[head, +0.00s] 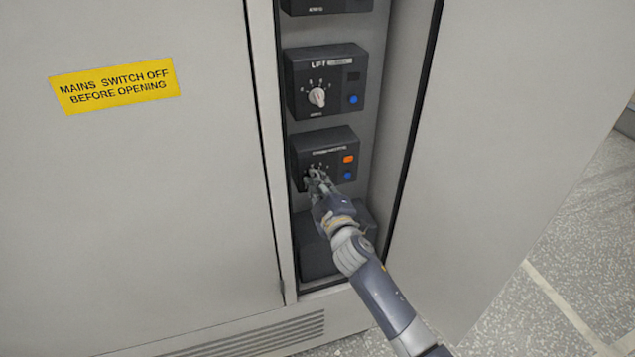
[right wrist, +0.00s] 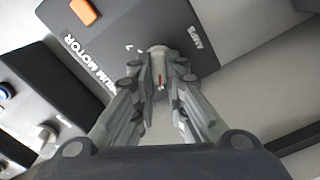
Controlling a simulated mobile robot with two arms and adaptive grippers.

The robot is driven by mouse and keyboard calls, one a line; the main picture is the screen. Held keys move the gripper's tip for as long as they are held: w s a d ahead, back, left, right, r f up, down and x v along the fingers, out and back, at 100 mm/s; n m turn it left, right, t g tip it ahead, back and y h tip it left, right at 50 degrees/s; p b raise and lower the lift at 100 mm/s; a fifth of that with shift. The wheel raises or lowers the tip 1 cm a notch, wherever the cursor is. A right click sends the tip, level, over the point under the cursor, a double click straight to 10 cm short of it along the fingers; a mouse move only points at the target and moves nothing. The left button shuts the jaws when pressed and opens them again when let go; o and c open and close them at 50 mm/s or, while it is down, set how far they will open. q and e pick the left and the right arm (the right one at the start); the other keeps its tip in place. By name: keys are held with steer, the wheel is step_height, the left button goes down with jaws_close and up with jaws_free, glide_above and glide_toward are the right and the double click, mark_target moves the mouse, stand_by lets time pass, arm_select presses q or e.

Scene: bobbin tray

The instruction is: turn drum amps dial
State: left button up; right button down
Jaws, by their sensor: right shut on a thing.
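The drum motor module (head: 325,146) is a dark box in the cabinet's open column, with an orange button (head: 348,159) and a blue button (head: 347,176). It fills the top of the right wrist view, where its DRUM MOTOR and AMPS lettering shows (right wrist: 125,30). My right gripper (head: 316,178) reaches its front from below. In the right wrist view the gripper (right wrist: 159,78) is shut on the pale amps dial (right wrist: 158,55), with one finger on each side. In the head view the fingers hide the dial. My left gripper is not in view.
The lift module (head: 325,75) with its own pale dial (head: 317,97) sits just above. A plain dark box (head: 315,255) is below, partly behind my right arm. Cabinet doors with a yellow warning label (head: 115,84) flank the narrow column.

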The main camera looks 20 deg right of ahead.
steer(key=c, duration=1.6)
jaws_free()
steer(key=s, duration=1.2)
steer(key=shift+d, duration=0.2)
steer(key=s+d+f+m+g, duration=0.1)
steer(key=s+f+m+g, duration=0.2)
steer(key=f, duration=0.9)
steer(key=s+f+g, duration=0.2)
steer(key=s+f, duration=0.3)
steer(key=f, duration=0.6)
steer(key=s+d+f+m+g, duration=0.1)
steer(key=s+f+m+g, duration=0.3)
steer(key=f, duration=0.8)
steer(key=s+f+m+g, duration=0.1)
steer(key=s+f+g, duration=0.1)
steer(key=s+f, duration=0.5)
steer(key=s+d+f+m+g, duration=0.1)
steer(key=s+f+g, duration=0.2)
steer(key=s, duration=1.4)
steer(key=s+d+f+m+g, duration=0.1)
steer(key=s+f+g, duration=0.2)
steer(key=s+f, duration=0.7)
steer(key=s+p, duration=0.1)
steer(key=s, duration=0.2)
steer(key=shift+f+h, duration=0.3)
steer(key=shift+f, duration=0.05)
